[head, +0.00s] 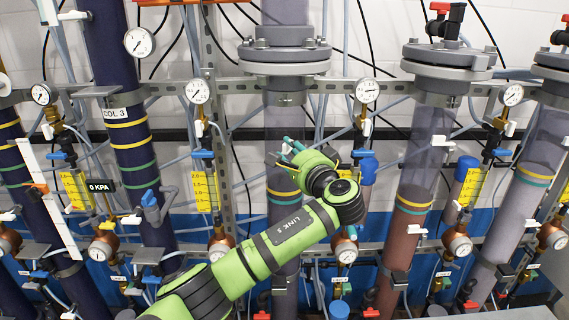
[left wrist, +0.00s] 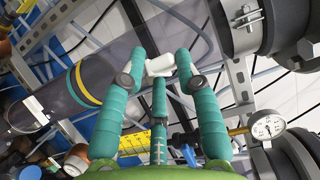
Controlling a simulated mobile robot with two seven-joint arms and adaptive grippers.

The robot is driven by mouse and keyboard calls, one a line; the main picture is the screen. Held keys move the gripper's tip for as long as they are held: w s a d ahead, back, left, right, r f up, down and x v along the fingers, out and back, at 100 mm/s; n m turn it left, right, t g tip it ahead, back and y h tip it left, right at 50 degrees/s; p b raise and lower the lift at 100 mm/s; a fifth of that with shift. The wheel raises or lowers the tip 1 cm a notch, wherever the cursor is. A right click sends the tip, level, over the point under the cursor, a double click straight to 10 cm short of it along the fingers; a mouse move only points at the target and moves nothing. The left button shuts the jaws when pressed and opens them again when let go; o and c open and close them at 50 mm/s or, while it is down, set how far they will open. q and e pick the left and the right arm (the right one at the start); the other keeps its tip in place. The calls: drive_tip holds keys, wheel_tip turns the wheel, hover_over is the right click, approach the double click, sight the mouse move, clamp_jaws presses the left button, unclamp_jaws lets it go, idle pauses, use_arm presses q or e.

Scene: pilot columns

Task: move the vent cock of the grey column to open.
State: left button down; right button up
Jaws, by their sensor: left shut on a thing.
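The grey column (head: 283,115) stands upright in the middle of the head view, with a yellow and a teal band lower down. It runs slantwise across the left wrist view (left wrist: 110,68). A small white cock handle (left wrist: 160,65) sits at this column, between my fingertips. My left gripper (head: 286,152) has teal fingers, which also show in the left wrist view (left wrist: 160,70), and is shut on this handle. The fingers and hand hide most of the cock in the head view, so its exact angle is hard to tell. My right gripper is not in view.
A dark blue column (head: 127,140) stands to the left and a reddish column (head: 405,235) to the right. Gauges (head: 367,90), yellow scales (head: 205,190), blue-handled valves and thin hoses crowd around the grey column. A grey rail (head: 225,87) crosses behind.

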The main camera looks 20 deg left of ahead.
use_arm(q)
drive_tip(key=shift+w+d+r+n+g+y+b, duration=0.1)
drive_tip(key=shift+d+r+n+g+y+b, duration=0.2)
drive_tip(key=shift+n+g+y+b, duration=0.35)
drive_tip(key=shift+w+d+r+n+g+y+b, duration=0.1)
drive_tip(key=shift+d+r+n+g+y+b, duration=0.15)
drive_tip(key=shift+n+g+y+b, duration=0.35)
drive_tip(key=shift+d+y, duration=0.1)
drive_tip(key=shift+y, duration=0.25)
drive_tip(key=c, duration=1.1)
unclamp_jaws()
drive_tip(key=shift+w, duration=0.1)
drive_tip(key=shift+o, duration=0.2)
drive_tip(key=shift+f, duration=0.2)
drive_tip(key=v, duration=1.2)
drive_tip(key=shift+r, duration=0.2)
